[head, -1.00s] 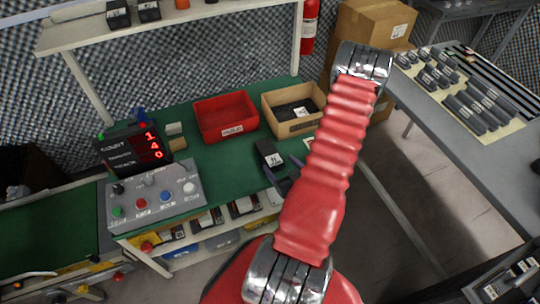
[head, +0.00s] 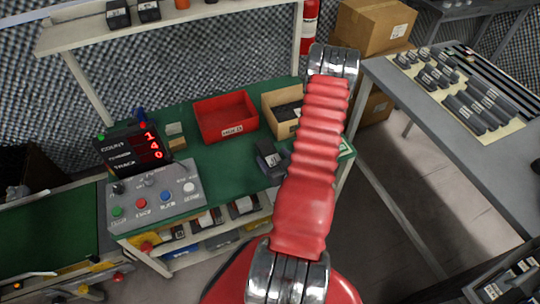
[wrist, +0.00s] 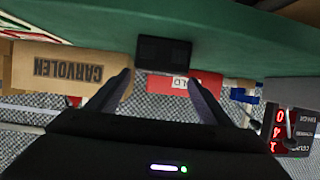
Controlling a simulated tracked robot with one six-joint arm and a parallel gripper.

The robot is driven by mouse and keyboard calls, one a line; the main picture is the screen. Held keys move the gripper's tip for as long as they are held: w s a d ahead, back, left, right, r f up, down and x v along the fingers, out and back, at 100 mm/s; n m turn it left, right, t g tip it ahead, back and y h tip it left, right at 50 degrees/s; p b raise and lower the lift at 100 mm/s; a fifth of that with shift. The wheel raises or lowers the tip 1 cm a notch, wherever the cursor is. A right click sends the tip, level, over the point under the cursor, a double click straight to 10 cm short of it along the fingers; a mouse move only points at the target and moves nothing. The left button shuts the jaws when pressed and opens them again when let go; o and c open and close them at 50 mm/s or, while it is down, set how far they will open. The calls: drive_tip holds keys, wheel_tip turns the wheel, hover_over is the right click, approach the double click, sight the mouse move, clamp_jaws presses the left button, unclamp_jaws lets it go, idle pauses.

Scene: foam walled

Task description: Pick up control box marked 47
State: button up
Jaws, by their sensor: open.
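A black box with a white label (head: 268,160) lies on the green workbench (head: 222,166); its marking is too small to read. In the wrist view, which is upside down, a dark box (wrist: 163,53) sits at the green bench surface, just beyond my fingertips. My gripper (wrist: 163,80) is open and empty, its two dark fingers spread to either side of the box's line. A gap seems to remain between the fingertips and the box. In the head view my red arm hides most of my gripper.
A red bin (head: 226,118) and a cardboard box (head: 282,122) stand behind the black box. A button panel (head: 152,196) and red-digit counter (head: 134,150) are at the left. A grey table (head: 455,130) with several dark parts is at the right.

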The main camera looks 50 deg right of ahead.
sight(269, 151)
drive_tip(key=shift+x, duration=2.35)
drive_tip(key=shift+s+d+f, duration=0.1)
drive_tip(key=shift+f, duration=0.05)
drive_tip(key=shift+c, duration=0.2)
drive_tip(key=c, duration=1.3)
drive_tip(key=shift+c, duration=0.2)
drive_tip(key=shift+r, duration=5.05)
